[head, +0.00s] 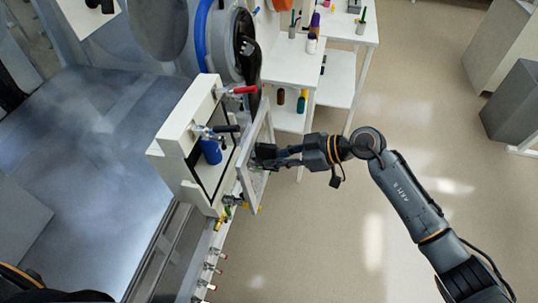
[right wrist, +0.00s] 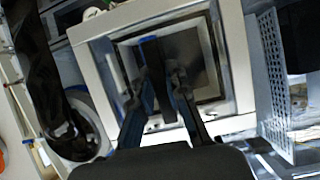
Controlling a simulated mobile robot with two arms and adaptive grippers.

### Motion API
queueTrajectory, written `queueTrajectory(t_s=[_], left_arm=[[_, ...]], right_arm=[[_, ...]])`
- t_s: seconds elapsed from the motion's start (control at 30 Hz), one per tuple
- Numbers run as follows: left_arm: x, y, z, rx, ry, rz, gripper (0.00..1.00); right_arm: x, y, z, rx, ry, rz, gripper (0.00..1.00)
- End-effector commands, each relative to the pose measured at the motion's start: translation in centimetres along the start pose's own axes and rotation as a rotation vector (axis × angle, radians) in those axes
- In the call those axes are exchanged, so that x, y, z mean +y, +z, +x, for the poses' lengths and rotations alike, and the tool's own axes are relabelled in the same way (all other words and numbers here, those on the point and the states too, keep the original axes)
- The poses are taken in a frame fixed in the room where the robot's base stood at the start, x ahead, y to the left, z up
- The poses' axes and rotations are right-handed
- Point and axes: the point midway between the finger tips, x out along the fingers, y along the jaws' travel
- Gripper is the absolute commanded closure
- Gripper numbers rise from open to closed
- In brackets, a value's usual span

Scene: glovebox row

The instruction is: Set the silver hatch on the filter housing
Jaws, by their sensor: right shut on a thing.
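The filter housing (head: 172,150) is a pale box on the wall of the glovebox row, with its open face towards the right. A blue cylinder (head: 211,151) shows at its opening. The silver hatch (head: 243,172) is a framed panel standing upright and tilted beside that face, with a visible gap between them. My right gripper (head: 262,156) is shut on the hatch from its outer side. In the right wrist view the fingers (right wrist: 160,95) meet a dark upright bar, within the pale frame of the hatch (right wrist: 92,75). My left gripper is out of view.
Clamps with a red handle (head: 243,90) and a black handle (head: 226,128) stick out beside the opening. A black glove port (head: 243,45) is behind. White shelves (head: 305,65) with bottles stand at the back. The floor on the right is clear.

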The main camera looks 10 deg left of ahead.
Motion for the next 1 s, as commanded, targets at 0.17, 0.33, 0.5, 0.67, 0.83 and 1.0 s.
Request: queueTrajectory(t_s=[0.17,0.33,0.5,0.67,0.83,1.0], left_arm=[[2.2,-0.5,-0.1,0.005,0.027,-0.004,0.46],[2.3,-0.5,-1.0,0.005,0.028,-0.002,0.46],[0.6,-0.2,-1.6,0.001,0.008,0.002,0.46],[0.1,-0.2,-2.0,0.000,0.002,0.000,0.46],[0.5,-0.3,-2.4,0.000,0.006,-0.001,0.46],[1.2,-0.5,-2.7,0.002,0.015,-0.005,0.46]], right_arm=[[0.0,-0.3,-0.1,0.003,0.000,-0.002,1.00],[0.1,-0.4,-0.3,0.002,-0.008,-0.001,1.00],[0.0,-0.7,0.8,0.002,-0.013,-0.001,1.00],[0.0,-1.3,2.3,0.002,-0.013,-0.002,1.00],[0.0,-1.9,3.8,0.002,-0.012,-0.002,1.00],[0.0,-2.4,5.1,0.002,-0.012,-0.002,1.00]])
